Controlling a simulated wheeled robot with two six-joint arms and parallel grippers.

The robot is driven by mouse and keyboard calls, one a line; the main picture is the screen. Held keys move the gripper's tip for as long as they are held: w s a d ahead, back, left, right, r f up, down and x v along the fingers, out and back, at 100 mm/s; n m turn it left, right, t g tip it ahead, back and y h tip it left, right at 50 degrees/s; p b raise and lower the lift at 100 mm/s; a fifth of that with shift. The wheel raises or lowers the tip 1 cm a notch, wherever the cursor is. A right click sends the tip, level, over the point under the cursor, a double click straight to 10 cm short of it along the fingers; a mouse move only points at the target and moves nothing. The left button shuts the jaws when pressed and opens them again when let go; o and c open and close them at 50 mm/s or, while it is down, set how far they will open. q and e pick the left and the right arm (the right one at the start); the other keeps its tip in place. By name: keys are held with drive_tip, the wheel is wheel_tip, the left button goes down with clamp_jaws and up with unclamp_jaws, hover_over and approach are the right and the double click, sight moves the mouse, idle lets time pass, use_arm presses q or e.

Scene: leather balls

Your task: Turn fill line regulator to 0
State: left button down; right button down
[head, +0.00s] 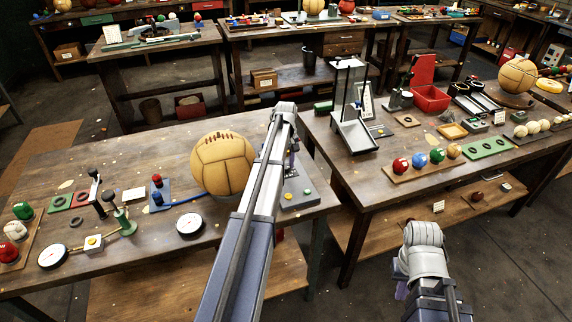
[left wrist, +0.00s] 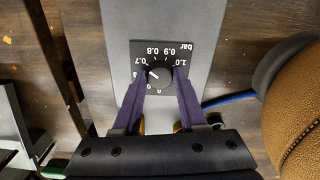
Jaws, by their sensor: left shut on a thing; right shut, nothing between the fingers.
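The regulator (head: 298,193) is a grey box on the left workbench, right of the large tan leather ball (head: 222,163). In the left wrist view its black dial plate (left wrist: 181,46) reads "bar" with marks 0.7, 0.8, 0.9 and 1.0; the lower marks are mostly hidden. The round black knob (left wrist: 159,78) has a white pointer line aimed up-left, near or just below 0.7. My left gripper (left wrist: 160,80) has its purple fingers shut on the knob's sides. My right gripper (head: 401,291) is shut and empty, low at the bottom right, away from the benches.
A blue hose (head: 186,201) runs to the ball. Gauges (head: 190,224), a pump (head: 124,222) and small balls (head: 22,210) stand on the left bench. The right bench (head: 375,190) holds a glass-fronted stand (head: 348,105) and coloured balls (head: 401,165). A gap separates the benches.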

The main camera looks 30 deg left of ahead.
use_arm(q)
drive_tip(key=n, duration=0.6)
drive_tip(key=shift+n, duration=0.3)
drive_tip(key=n, duration=1.2)
drive_tip(key=shift+n, duration=0.4)
drive_tip(key=n, duration=0.5)
drive_tip(key=shift+n, duration=0.7)
drive_tip(key=shift+c, duration=2.2)
unclamp_jaws()
drive_tip(key=shift+r, duration=0.1)
